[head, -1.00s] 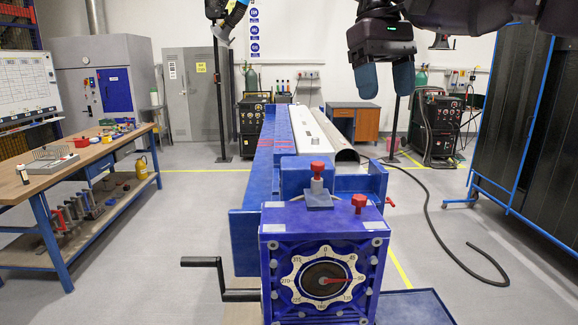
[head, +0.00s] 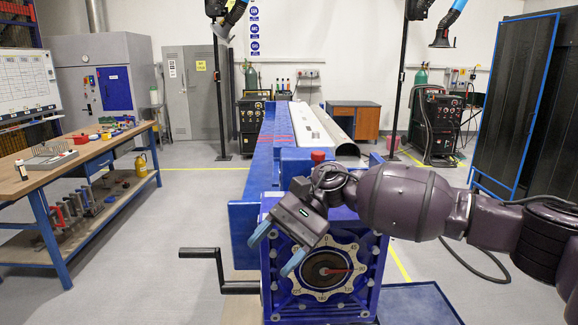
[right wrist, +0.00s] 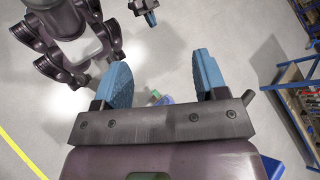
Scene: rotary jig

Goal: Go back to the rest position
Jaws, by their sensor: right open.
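The rotary jig (head: 365,272) is a blue box with a round degree dial (head: 322,271) on its front and a red pointer aimed to the right. Its black crank handle (head: 222,268) sticks out to the left. My right gripper (head: 276,249) is open and empty, in front of the jig's upper left face. Its two blue fingers stand apart in the right wrist view (right wrist: 163,80). What looks like my left gripper (right wrist: 145,10) shows small at the top of that view; its jaws are unclear.
A workbench (head: 42,182) with tools stands on the left. A long blue beam (head: 268,150) runs back behind the jig. Dark panels (head: 515,110) and a welding unit (head: 437,125) stand on the right. Grey floor (head: 150,290) is clear between bench and jig.

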